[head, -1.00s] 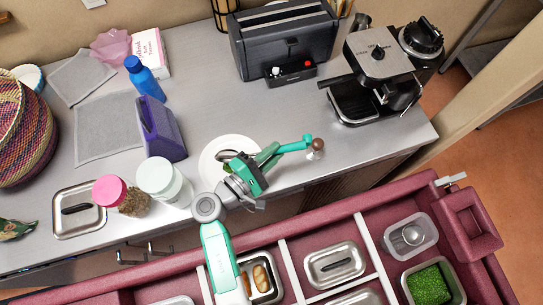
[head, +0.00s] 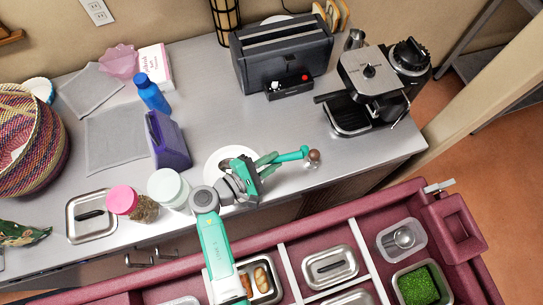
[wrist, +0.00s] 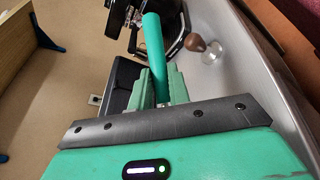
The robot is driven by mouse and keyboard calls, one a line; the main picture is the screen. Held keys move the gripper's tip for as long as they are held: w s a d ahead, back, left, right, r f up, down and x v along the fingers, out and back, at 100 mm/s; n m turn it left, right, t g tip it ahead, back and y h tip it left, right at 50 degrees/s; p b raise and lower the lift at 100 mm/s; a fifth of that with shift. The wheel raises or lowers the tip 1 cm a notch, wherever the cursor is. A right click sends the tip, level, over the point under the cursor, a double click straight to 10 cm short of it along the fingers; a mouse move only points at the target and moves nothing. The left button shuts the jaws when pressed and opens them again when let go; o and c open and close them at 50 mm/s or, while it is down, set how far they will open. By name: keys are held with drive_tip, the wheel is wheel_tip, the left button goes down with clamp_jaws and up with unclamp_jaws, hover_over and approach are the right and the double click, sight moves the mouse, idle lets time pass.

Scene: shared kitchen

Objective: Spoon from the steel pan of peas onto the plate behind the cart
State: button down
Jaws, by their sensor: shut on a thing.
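My gripper (head: 268,164) is above the right side of a white plate (head: 211,165) on the counter behind the cart. It is shut on the teal handle (head: 291,156) of a utensil, likely the spoon, which points right. In the wrist view the handle (wrist: 153,50) stands out between the green fingers (wrist: 161,88). The spoon's bowl is not clearly visible; my gripper hides part of the plate. The steel pan (head: 444,289) of green peas (head: 418,287) sits in the cart at the lower right.
A brown-knobbed clear item (head: 313,157) stands by the handle's end. White-lidded (head: 168,184) and pink-lidded (head: 121,199) jars are left of the plate. A toaster (head: 284,58) and coffee machine (head: 370,90) stand behind. The burgundy cart (head: 345,212) holds lidded pans and a clear tub (head: 385,243).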

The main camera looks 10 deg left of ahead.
drive_tip(key=g+p, duration=0.1)
drive_tip(key=r+g+p, duration=0.1)
drive_tip(key=p, duration=0.1)
drive_tip(key=r+n+g+p, duration=0.1)
drive_tip(key=shift+w+a+r+g+p, duration=0.2)
drive_tip(key=shift+w+a+g+p, duration=0.05)
drive_tip(key=shift+w+g+p, duration=0.15)
drive_tip(key=r+g, duration=0.1)
drive_tip(key=n+g+p, duration=0.1)
drive_tip(key=shift+w+a+r+g+h, duration=0.1)
drive_tip(key=shift+w+r+g+h, duration=0.2)
drive_tip(key=shift+w+r, duration=0.1)
drive_tip(key=r+g, duration=0.1)
drive_tip(key=n+g+b, duration=0.1)
drive_tip(key=g, duration=0.1)
drive_tip(key=r+g, duration=0.1)
drive_tip(key=shift+w+a+r+g+h+b, duration=0.1)
drive_tip(key=shift+w+r+g+h+b, duration=0.2)
drive_tip(key=shift+w+r+h+b, duration=0.1)
drive_tip(key=shift+f, duration=0.1)
